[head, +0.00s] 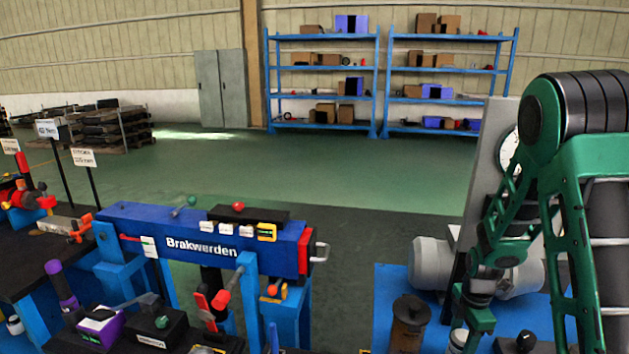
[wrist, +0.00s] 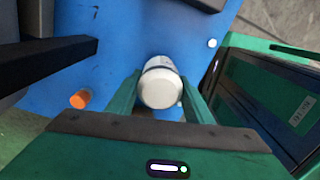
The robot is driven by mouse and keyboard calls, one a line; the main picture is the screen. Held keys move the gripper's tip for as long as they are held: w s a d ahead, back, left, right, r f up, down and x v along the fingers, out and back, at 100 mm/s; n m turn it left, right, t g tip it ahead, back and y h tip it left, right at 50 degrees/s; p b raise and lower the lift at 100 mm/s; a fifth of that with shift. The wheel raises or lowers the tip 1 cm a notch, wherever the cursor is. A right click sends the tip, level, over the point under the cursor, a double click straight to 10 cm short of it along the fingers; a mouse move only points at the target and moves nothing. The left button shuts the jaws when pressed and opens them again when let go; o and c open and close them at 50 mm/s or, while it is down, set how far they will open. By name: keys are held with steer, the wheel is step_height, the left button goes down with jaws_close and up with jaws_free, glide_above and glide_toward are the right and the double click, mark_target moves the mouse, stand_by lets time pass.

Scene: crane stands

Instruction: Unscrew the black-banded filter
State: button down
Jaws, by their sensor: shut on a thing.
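A white cylindrical filter (wrist: 160,88) stands in the middle of the wrist view, seen nearly end-on, with a darker line near its far end. I cannot clearly make out a black band. The green fingers of my gripper (wrist: 158,98) lie on either side of it and are shut on it. In the head view the white filter (head: 459,338) shows at the bottom edge, just below my gripper (head: 472,322). Its lower part is cut off by the frame, and the fingertips there are small and partly hidden.
A blue surface (head: 388,290) lies beneath. A brown canister (head: 409,325) stands left of the filter and a grey motor (head: 430,265) behind it. In the wrist view, a dark bar (wrist: 50,60) and an orange piece (wrist: 80,99) lie left. A blue Brakwerden beam (head: 190,238) stands further left.

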mark_target(463, 336)
steer(key=n, duration=0.5)
stand_by(0.3)
steer(key=n, duration=0.5)
steer(key=shift+r, duration=0.3)
stand_by(0.6)
steer(key=shift+r, duration=1.85)
